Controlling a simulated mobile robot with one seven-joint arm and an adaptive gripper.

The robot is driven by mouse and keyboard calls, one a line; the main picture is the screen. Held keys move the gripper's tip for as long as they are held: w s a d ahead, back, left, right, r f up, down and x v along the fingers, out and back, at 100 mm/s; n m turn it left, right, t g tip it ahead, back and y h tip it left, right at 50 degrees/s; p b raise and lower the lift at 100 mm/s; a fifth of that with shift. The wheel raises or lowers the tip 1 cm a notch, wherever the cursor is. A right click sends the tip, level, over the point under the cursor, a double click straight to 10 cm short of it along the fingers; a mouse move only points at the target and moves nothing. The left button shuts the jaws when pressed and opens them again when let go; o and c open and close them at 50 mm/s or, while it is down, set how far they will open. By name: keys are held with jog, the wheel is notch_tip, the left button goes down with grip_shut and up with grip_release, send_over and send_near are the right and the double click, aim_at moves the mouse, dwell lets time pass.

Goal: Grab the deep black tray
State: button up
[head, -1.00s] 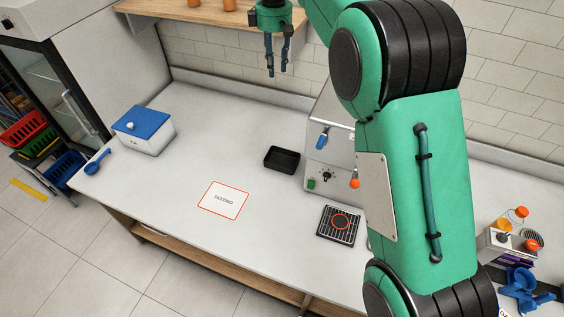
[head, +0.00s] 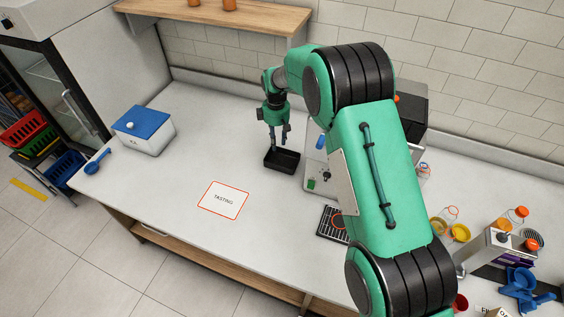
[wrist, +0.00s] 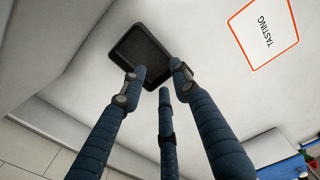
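The deep black tray (head: 281,166) stands on the white counter, left of the juicer. My gripper (head: 279,141) points down over the tray's back edge in the head view. In the wrist view the tray (wrist: 138,46) lies past the fingertips, tilted in the picture and looking empty. The dark blue fingers of my gripper (wrist: 160,78) are spread apart with nothing between them. Their tips overlap the tray's near edge in that view. I cannot tell whether they touch it.
The juicer (head: 318,165) stands close to the tray's right, mostly behind my arm. A black drip grate (head: 331,222) lies in front of it. A TASTING card (head: 223,199) lies front left. A white box with blue lid (head: 143,128) stands farther left. The counter between is clear.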

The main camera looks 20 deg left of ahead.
jog(key=shift+f, duration=1.35)
jog(key=shift+f, duration=0.1)
send_over(278, 170)
jog(key=f, duration=0.8)
jog(key=shift+w+a+f, duration=0.2)
jog(key=shift+w+a, duration=0.05)
jog(key=shift+w, duration=0.05)
jog(key=shift+f, duration=0.15)
jog(key=shift+d+f, duration=0.15)
jog(key=shift+f, duration=2.3)
jog(key=shift+c, duration=0.2)
grip_shut()
